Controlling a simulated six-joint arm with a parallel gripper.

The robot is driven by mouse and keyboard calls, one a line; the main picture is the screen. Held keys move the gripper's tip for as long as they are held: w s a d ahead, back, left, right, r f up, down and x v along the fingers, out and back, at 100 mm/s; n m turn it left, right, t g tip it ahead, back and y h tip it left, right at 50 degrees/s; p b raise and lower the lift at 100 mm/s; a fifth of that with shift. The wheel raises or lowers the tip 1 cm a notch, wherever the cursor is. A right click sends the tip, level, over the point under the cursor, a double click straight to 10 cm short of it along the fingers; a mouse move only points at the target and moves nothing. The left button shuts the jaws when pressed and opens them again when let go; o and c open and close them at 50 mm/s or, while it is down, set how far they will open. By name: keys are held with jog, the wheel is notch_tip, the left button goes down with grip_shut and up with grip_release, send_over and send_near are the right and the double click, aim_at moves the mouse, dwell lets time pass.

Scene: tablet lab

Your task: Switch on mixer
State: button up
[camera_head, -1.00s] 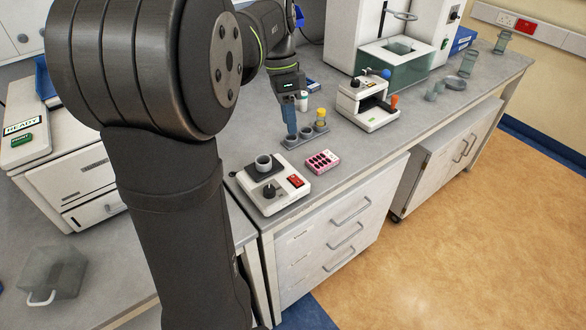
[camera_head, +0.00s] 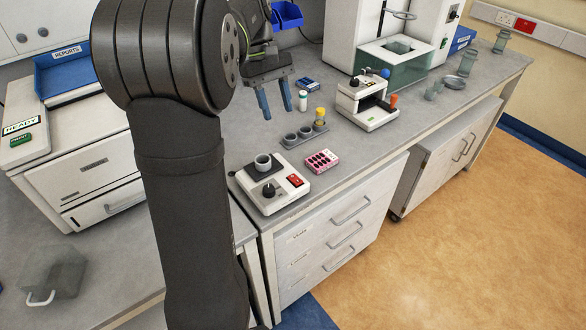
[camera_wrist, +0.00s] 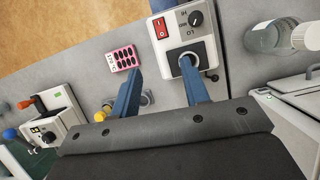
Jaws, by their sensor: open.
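The mixer (camera_head: 262,203) is a white box at the bench's front left edge. It has a black knob (camera_head: 269,190), a red rocker switch (camera_head: 295,180) and a grey cup (camera_head: 263,162) on a dark pad. In the wrist view the mixer (camera_wrist: 176,51) is ahead, with the red switch (camera_wrist: 160,28) left of the knob (camera_wrist: 196,18); one finger partly covers the cup. My gripper (camera_head: 276,103) is open and empty, above the bench behind the mixer, apart from it. It also shows in the wrist view (camera_wrist: 160,70). The switch's position cannot be told.
A pink pill pack (camera_head: 322,161) lies right of the mixer. A white-capped bottle (camera_head: 303,100) and a white device (camera_head: 366,107) stand further right. Bare bench lies left of the rack.

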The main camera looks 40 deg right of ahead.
aim_at(296, 179)
jog(key=shift+n, duration=0.3)
jog(key=x, duration=1.7)
jog(key=shift+s+f, duration=0.1)
jog(key=shift+f, duration=0.05)
